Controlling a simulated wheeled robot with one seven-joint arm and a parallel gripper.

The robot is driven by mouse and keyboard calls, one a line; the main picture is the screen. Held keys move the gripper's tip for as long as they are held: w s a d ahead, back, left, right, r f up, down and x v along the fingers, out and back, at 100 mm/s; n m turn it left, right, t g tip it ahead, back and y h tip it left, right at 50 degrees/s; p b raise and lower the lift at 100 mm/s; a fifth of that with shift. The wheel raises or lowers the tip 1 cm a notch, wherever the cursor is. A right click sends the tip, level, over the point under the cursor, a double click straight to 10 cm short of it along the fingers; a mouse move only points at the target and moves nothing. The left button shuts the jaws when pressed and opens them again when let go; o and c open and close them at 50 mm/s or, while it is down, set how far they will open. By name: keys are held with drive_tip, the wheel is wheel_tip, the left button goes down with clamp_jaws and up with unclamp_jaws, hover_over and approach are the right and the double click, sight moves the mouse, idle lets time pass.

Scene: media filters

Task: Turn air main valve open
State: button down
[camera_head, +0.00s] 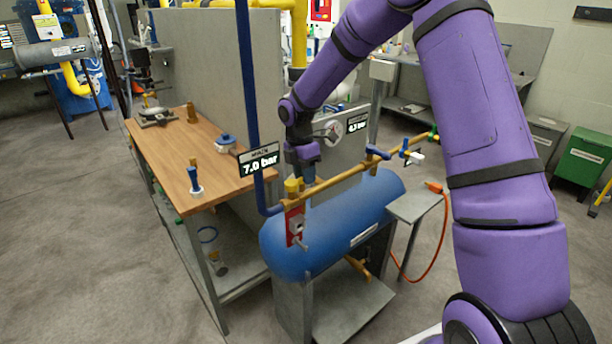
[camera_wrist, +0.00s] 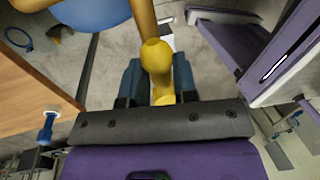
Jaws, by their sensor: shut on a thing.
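The air main valve's yellow handle (camera_head: 293,186) sits on the brass pipe near the left end of the blue tank, beside the blue riser pipe. In the wrist view the yellow handle (camera_wrist: 161,82) stands between my two dark blue fingers. My gripper (camera_head: 308,176) reaches down to the pipe from above, and in the wrist view my gripper (camera_wrist: 158,84) is shut on the handle. The fingers partly hide the handle, so its exact angle is hard to tell. A sign (camera_head: 259,162) to the left reads MAIN 7.0 bar.
The blue tank (camera_head: 330,235) lies under the brass pipe (camera_head: 335,180). A red panel (camera_head: 295,224) hangs below the valve. Blue-handled valves (camera_head: 375,153) sit farther right along the pipe. A wooden bench (camera_head: 185,160) and the blue riser (camera_head: 247,80) stand to the left.

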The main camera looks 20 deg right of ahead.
drive_tip(key=shift+w, duration=0.1)
idle(0.4)
drive_tip(key=c, duration=0.9)
unclamp_jaws()
wheel_tip(320, 180, up, 11)
drive_tip(key=w, duration=0.2)
drive_tip(key=shift+a+f, duration=0.15)
drive_tip(key=shift+a, duration=0.25)
